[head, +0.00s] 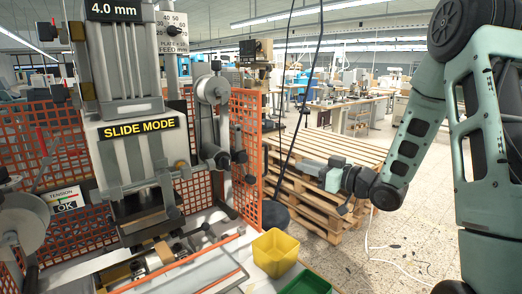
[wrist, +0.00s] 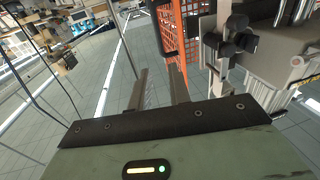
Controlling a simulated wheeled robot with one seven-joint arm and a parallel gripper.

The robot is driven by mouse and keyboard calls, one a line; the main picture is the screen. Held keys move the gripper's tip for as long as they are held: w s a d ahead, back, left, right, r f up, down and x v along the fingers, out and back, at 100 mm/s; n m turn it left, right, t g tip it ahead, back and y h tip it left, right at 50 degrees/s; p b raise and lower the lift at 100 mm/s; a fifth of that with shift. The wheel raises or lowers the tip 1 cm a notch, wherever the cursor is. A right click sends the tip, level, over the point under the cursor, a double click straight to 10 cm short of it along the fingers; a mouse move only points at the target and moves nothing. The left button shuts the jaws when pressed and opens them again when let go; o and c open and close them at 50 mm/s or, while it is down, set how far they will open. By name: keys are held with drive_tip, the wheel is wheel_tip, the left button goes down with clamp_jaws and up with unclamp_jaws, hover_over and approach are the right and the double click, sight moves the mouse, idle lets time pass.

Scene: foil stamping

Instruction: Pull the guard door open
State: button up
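The stamping machine (head: 138,150) stands at the left with orange mesh guard panels around it. The orange mesh panel on its right side (head: 247,105), which looks like the guard door, stands upright; I cannot tell whether it is latched, and no handle is clear. It also shows at the top of the wrist view (wrist: 172,38), beyond my fingers. My gripper (head: 317,168) is right of the panel, apart from it, in front of the wooden pallets. In the wrist view my gripper (wrist: 160,85) has two separated fingers with nothing between them.
A yellow bin (head: 276,252) and a green bin (head: 306,284) sit at the machine's front right. Stacked pallets (head: 335,150) stand behind my gripper. Black knobs (wrist: 233,38) stick out beside the mesh. Open floor lies at the right, with a loose white cable.

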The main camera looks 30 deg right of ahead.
drive_tip(key=p, duration=0.7)
approach(246, 158)
drive_tip(key=w+r, duration=0.2)
drive_tip(key=w, duration=0.5)
drive_tip(key=shift+w+d+f+b, duration=0.15)
drive_tip(key=shift+w+d+b, duration=0.05)
drive_tip(key=shift+d+b, duration=0.1)
clamp_jaws()
